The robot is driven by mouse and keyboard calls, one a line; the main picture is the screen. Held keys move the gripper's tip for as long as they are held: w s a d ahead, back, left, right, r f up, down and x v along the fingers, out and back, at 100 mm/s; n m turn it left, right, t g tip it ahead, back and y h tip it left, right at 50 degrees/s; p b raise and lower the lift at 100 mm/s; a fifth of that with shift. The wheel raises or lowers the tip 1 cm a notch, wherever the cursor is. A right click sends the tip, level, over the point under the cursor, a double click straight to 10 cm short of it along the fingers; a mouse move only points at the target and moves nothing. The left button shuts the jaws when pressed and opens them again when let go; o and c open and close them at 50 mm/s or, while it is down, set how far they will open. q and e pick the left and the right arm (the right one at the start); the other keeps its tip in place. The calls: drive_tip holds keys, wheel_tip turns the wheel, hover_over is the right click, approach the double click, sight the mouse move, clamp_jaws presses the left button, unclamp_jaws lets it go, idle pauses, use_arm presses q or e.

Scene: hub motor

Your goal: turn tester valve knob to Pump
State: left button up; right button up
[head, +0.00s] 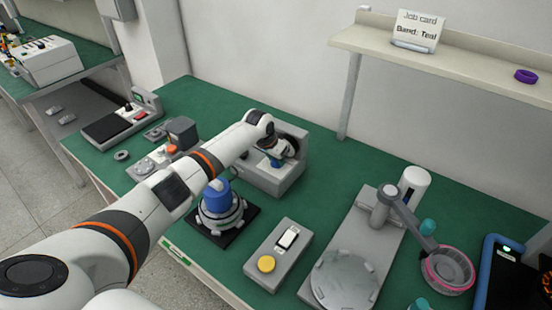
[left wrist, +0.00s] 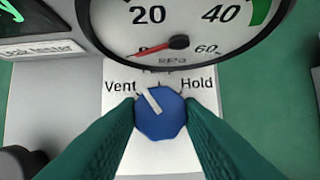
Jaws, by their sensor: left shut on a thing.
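The leak tester (head: 283,183) is a grey box at the back middle of the green bench. Its blue valve knob (left wrist: 160,117) has a white pointer that points up and left, between the Vent label (left wrist: 120,87) and straight up. The Hold label (left wrist: 198,85) is to the right. No Pump label can be read; the gauge (left wrist: 185,30) overhangs the area above the knob. My left gripper (left wrist: 160,122) is shut on the knob, with a green finger on each side. It also shows in the head view (head: 275,155). My right gripper is not in view.
The gauge needle is near the low end. A blue-topped motor part (head: 217,200) stands below my left arm. A grey switch box (head: 278,255) and a press-like fixture (head: 355,255) stand to the right. A shelf (head: 450,62) holds a job card (head: 415,32).

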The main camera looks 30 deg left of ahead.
use_arm(q)
drive_tip(key=m+b, duration=0.1)
drive_tip(key=m, duration=0.1)
drive_tip(key=m+h+b, duration=0.1)
drive_tip(key=m, duration=0.1)
drive_tip(key=shift+a+f+g+h+b, duration=0.15)
drive_tip(key=shift+f+g+h+b, duration=0.05)
drive_tip(key=shift+g+h+b, duration=0.15)
drive_tip(key=shift+w+a+r+m+g+h+b, duration=0.1)
drive_tip(key=shift+m+g+h+b, duration=0.05)
drive_tip(key=shift+m+b, duration=0.4)
drive_tip(key=shift+r+m+g+h+b, duration=0.1)
drive_tip(key=shift+m+b, duration=0.25)
drive_tip(key=shift+m, duration=0.3)
drive_tip(key=o, duration=1)
drive_tip(key=shift+c, duration=0.2)
drive_tip(key=shift+r, duration=0.1)
drive_tip(key=v, duration=1.1)
drive_tip(key=shift+r+b, duration=0.35)
drive_tip(key=shift+b, duration=0.05)
